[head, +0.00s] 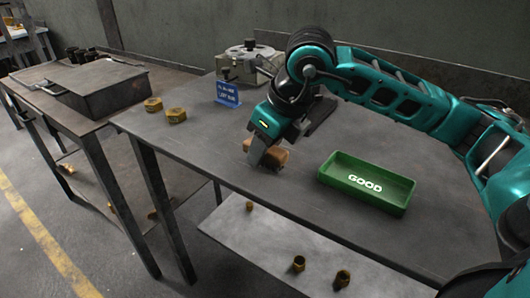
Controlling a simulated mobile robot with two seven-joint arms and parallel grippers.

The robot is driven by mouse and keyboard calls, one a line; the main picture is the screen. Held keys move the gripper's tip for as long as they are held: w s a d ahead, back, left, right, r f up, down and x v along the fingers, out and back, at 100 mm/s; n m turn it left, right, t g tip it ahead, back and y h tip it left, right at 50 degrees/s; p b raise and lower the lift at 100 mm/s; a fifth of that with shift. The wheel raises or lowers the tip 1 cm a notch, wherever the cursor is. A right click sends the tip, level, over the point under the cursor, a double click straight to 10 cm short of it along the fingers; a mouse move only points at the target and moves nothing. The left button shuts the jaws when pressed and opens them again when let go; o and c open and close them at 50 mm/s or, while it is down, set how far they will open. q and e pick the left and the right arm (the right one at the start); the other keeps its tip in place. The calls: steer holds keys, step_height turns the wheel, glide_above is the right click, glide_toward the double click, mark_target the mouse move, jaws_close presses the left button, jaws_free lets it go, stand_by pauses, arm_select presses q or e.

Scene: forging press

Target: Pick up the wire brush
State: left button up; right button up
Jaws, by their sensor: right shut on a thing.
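The wire brush (277,158) appears as a small brown block on the grey metal table, left of the green tray. My right gripper (262,153) reaches down over it from the right and is shut on it. The fingers cover part of the brush. The brush is at or very near the table top; I cannot tell whether it is clear of the surface. My left gripper is not in view.
A green tray marked GOOD (366,184) stands to the right. Two brass nuts (176,115) (153,104), a blue sign (227,94) and a grey device (248,62) are further back. A lower shelf (275,240) holds several brass parts. The table's front middle is clear.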

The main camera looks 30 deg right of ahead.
steer(key=c, duration=0.4)
steer(key=shift+r, duration=0.15)
step_height(320, 180, up, 20)
steer(key=p, duration=0.5)
